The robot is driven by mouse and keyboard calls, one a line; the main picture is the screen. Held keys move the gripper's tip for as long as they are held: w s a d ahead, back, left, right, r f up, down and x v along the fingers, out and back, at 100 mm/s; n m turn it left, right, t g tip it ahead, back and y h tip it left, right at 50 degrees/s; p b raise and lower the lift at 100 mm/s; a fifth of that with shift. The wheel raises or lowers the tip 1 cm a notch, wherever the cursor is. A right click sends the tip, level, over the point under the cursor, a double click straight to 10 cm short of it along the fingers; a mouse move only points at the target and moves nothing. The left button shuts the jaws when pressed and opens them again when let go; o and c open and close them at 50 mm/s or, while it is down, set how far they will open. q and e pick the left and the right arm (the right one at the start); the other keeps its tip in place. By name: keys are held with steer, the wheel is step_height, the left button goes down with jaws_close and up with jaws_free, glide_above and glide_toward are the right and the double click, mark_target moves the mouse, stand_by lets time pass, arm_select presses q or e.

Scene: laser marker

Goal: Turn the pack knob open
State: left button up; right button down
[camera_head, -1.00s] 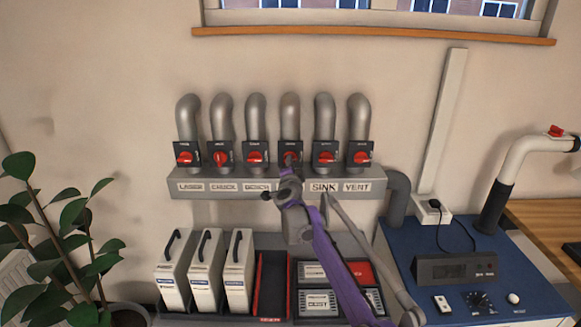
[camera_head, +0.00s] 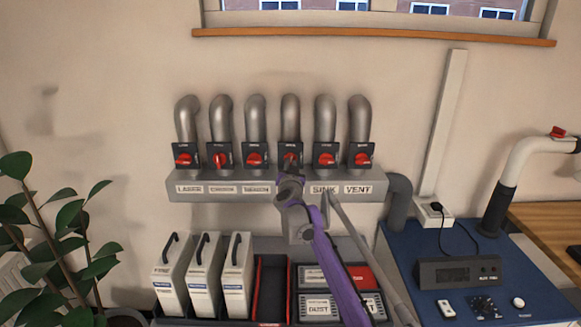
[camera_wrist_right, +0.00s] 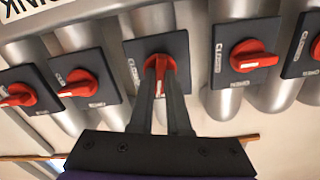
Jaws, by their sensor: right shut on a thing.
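The fourth red knob from the left is in line with the pack place in the row, between the bench and sink labels; its own label is hidden behind my arm. My right gripper (camera_head: 290,166) reaches up to this knob. In the right wrist view the pack knob (camera_wrist_right: 152,62) is a red handle on a dark square plate. My right gripper's fingers (camera_wrist_right: 162,75) are shut on it. The knob's handle looks closer to upright there than its neighbours, though the fingers hide part of it. My left gripper is not in view.
Similar red knobs stand close on both sides, such as the bench knob (camera_head: 255,159) and sink knob (camera_head: 326,159). The grey label shelf (camera_head: 215,198) runs below them. White packs (camera_head: 203,278) and a blue bench (camera_head: 405,252) are lower down.

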steer(key=shift+n, duration=1.5)
steer(key=c, duration=0.9)
jaws_free()
steer(key=s+b, duration=0.3)
steer(key=s, duration=0.7)
steer(key=shift+s, duration=0.4)
